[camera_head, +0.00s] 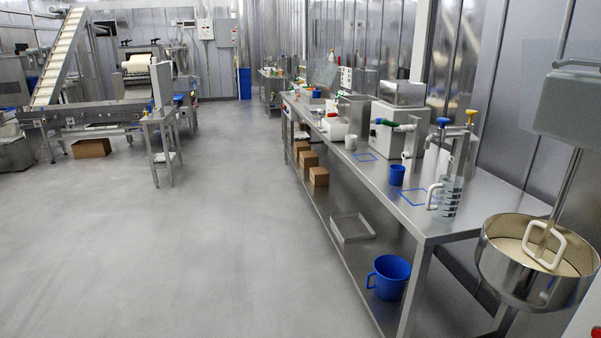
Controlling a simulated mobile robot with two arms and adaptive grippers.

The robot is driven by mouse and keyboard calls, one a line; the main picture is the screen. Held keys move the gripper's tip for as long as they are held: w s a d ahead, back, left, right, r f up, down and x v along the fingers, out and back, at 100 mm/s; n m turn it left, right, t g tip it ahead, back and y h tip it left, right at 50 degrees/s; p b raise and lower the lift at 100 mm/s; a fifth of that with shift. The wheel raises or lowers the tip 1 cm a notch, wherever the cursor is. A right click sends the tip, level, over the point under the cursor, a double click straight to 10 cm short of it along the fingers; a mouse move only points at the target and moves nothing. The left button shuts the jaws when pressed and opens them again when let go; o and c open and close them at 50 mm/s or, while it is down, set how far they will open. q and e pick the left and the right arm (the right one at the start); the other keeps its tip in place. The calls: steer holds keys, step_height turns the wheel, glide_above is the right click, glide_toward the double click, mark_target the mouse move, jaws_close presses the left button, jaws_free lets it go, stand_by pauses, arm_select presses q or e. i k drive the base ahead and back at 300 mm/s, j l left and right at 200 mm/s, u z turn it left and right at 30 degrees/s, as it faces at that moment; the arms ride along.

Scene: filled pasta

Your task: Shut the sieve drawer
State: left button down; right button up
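I cannot make out a sieve drawer for certain in the head view. A boxy steel machine (398,118) stands on the long steel bench (385,182), with green-handled and white fittings at its front. Whether it holds a drawer, and whether one is open, is too small to tell. A shallow metal tray (352,229) lies on the bench's lower shelf. Neither of my grippers is in view.
A mixer bowl (500,275) with pale contents stands at the right. A clear jug (447,198), a blue cup (397,175) and blue-marked squares are on the bench. A blue bucket (389,277) sits below. The grey floor (190,240) is clear.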

mark_target(333, 129)
steer(key=i, duration=1.75)
